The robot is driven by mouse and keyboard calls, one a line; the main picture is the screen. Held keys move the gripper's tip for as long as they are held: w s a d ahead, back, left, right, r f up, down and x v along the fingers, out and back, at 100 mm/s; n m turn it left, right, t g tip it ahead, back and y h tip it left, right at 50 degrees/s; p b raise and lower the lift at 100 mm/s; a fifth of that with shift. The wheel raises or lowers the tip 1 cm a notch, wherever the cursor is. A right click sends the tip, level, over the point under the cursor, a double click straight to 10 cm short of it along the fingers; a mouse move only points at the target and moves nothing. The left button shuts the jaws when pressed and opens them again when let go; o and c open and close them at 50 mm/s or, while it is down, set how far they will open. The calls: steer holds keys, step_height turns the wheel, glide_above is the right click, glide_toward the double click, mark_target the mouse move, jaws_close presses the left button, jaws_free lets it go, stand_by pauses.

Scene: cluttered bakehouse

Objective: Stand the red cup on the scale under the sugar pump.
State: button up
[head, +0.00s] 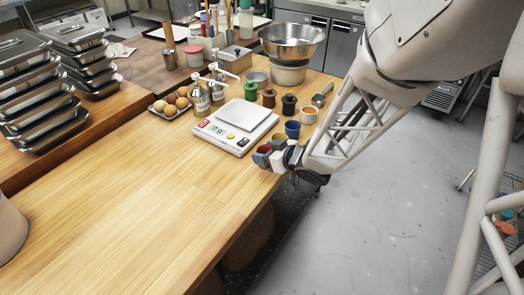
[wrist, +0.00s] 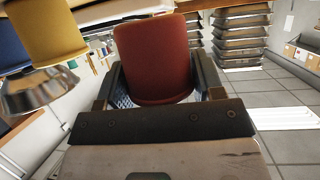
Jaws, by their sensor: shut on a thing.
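The red cup (wrist: 155,58) is between the two fingers of my gripper (wrist: 160,82) in the wrist view, and the gripper is shut on it. In the head view my gripper (head: 272,157) is at the table's right edge, just to the right of and nearer than the scale. The fingers largely hide the cup there. The white scale (head: 212,133) has a bare plate (head: 243,114) on top. Two labelled pump bottles, one nearer (head: 201,102) and one farther (head: 216,90), stand left of and behind the scale. I cannot read which is sugar.
Green (head: 250,91), brown (head: 269,98) and black (head: 289,104) containers stand behind the scale. A tray of buns (head: 171,106) lies left.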

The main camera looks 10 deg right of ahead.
steer(key=shift+w, duration=0.55)
steer(key=shift+w+a+f, duration=0.1)
steer(key=shift+w+f, duration=0.1)
steer(key=shift+f, duration=0.45)
steer(key=shift+w+f, duration=0.15)
steer(key=shift+f, duration=0.85)
steer(key=shift+f, duration=0.25)
steer(key=o, duration=0.9)
steer(key=shift+s+r, duration=0.1)
steer(key=v, duration=0.7)
steer(key=shift+s+r, duration=0.2)
steer(key=shift+s, duration=0.05)
